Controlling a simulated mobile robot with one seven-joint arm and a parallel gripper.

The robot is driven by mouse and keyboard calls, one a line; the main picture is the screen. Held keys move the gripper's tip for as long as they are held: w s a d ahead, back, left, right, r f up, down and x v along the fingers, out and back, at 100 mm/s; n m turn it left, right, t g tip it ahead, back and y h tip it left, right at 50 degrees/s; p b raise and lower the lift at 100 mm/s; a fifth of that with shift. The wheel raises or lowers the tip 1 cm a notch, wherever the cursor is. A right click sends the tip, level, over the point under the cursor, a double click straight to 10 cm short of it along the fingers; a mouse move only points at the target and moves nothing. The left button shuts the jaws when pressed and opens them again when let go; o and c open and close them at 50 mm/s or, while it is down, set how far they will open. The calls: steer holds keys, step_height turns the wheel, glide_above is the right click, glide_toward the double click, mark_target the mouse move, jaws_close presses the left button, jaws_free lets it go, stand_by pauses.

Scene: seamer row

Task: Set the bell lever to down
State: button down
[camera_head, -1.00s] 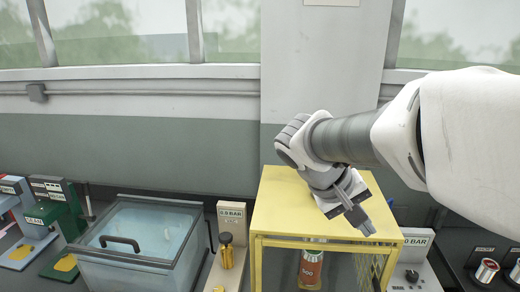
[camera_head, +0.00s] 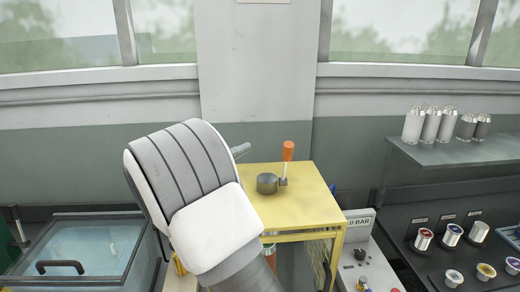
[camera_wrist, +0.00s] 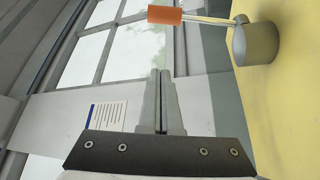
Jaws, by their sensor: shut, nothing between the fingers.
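The bell lever (camera_head: 288,151) has an orange grip and stands upright from a short grey round hub (camera_head: 267,184) on top of the yellow guard box (camera_head: 310,200). In the wrist view the orange grip (camera_wrist: 164,15) is at the top, with a thin metal rod running to the grey hub (camera_wrist: 256,44) on the yellow top (camera_wrist: 290,100). My gripper (camera_wrist: 160,75) is shut and empty, and apart from the lever. In the head view my arm hides most of my gripper; only a grey tip (camera_head: 240,150) shows left of the lever.
A lidded glass-topped tank (camera_head: 90,250) stands at the left. A pressure panel (camera_head: 358,225) is right of the yellow box. A shelf (camera_head: 455,150) with several cans is at the far right, above a rack of more cans.

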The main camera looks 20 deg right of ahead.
steer(key=r+p, duration=0.2)
steer(key=p, duration=0.1)
glide_above(286, 162)
steer(key=w+a, duration=0.3)
steer(key=w, duration=0.2)
steer(key=shift+s+d+f+p, duration=0.1)
steer(key=shift+s+f, duration=0.2)
steer(key=shift+s, duration=0.35)
steer(key=shift+s+d+f+p, duration=0.1)
steer(key=shift+s+f, duration=0.15)
steer(key=shift+s, duration=0.35)
steer(key=shift+s+d+f+p, duration=0.1)
steer(key=shift+s+f, duration=0.2)
steer(key=shift+s, duration=0.35)
steer(key=shift+f, duration=0.1)
